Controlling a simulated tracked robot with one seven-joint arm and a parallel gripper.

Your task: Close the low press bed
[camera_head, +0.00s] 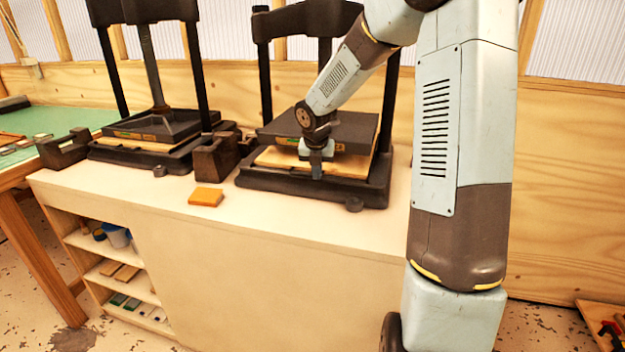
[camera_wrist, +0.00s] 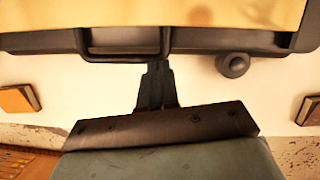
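The nearer press (camera_head: 315,135) stands on the cabinet, with a dark upper plate over a pale wooden board. Its low bed (camera_head: 375,195) is a dark frame at the front bottom. In the wrist view the bed's dark front edge (camera_wrist: 40,42) crosses the top, with a bar handle (camera_wrist: 95,50) on it. My gripper (camera_head: 316,175) points down at the bed's front. In the wrist view its fingers (camera_wrist: 157,68) are together, tips at the handle's bar. I cannot tell whether they touch it. Nothing shows held between them.
A second press (camera_head: 150,135) stands at left, with a dark block (camera_head: 215,160) between the two. An orange block (camera_head: 206,197) lies on the cabinet top (camera_head: 130,195). A round knob (camera_wrist: 233,65) sits right of the handle. Another small block (camera_wrist: 310,110) lies at the wrist view's right.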

